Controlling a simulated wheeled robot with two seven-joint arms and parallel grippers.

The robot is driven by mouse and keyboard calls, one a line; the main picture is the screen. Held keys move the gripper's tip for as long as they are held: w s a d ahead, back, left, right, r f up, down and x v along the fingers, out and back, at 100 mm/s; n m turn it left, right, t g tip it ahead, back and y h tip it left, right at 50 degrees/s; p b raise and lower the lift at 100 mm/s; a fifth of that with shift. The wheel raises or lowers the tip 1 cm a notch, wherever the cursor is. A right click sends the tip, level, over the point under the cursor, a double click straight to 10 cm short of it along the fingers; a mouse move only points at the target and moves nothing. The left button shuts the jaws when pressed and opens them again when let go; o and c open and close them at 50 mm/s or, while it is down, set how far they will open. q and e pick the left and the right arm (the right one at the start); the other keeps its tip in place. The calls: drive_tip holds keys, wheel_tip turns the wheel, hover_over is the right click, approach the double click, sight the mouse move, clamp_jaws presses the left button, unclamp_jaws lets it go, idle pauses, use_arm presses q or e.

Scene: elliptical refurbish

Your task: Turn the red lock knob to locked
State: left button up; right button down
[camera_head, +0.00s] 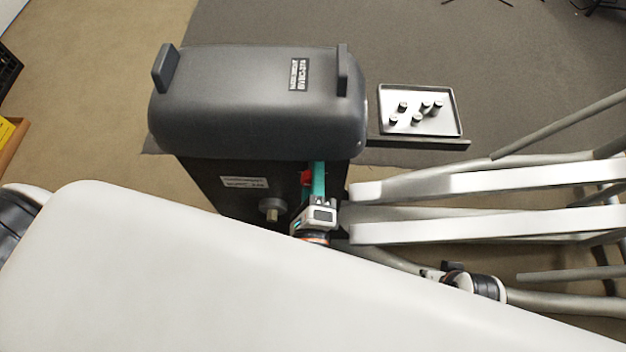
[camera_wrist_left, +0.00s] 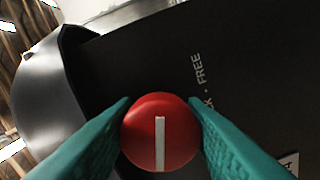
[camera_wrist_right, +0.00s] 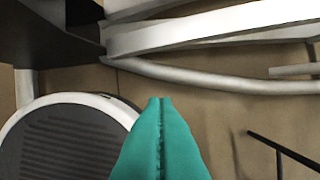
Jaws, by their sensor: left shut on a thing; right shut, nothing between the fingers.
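The red lock knob (camera_wrist_left: 160,133) is a round red disc with a white bar, on the dark panel of the machine. In the left wrist view the bar runs up and down in the picture. My left gripper (camera_wrist_left: 160,128) is shut on the knob, with a teal finger on each side. In the head view the knob (camera_head: 306,178) shows as a small red spot beside the teal fingers of my left gripper (camera_head: 314,178). White lettering reading FREE stands above the knob; the rest is partly hidden. My right gripper (camera_wrist_right: 160,105) is shut and empty, away from the knob.
The grey machine housing (camera_head: 255,100) sits above the dark panel. A pale knob (camera_head: 271,207) juts out left of my left gripper. A tray (camera_head: 450,122) with several small cylinders stands at the right. White frame bars (camera_head: 490,180) run close on the right.

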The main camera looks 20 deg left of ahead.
use_arm(q)
drive_tip(key=n+b, duration=0.1)
drive_tip(key=n, duration=0.1)
drive_tip(key=shift+f+n+b, duration=0.15)
drive_tip(key=shift+n+b, duration=0.6)
drive_tip(key=shift+n, duration=0.25)
use_arm(e)
drive_tip(key=shift+v, duration=3)
drive_tip(key=shift+d+f, duration=0.1)
use_arm(q)
drive_tip(key=o, duration=1)
drive_tip(key=v, duration=1.2)
drive_tip(key=shift+s+r, duration=0.1)
drive_tip(key=shift+r, duration=0.1)
use_arm(e)
drive_tip(key=shift+r, duration=0.2)
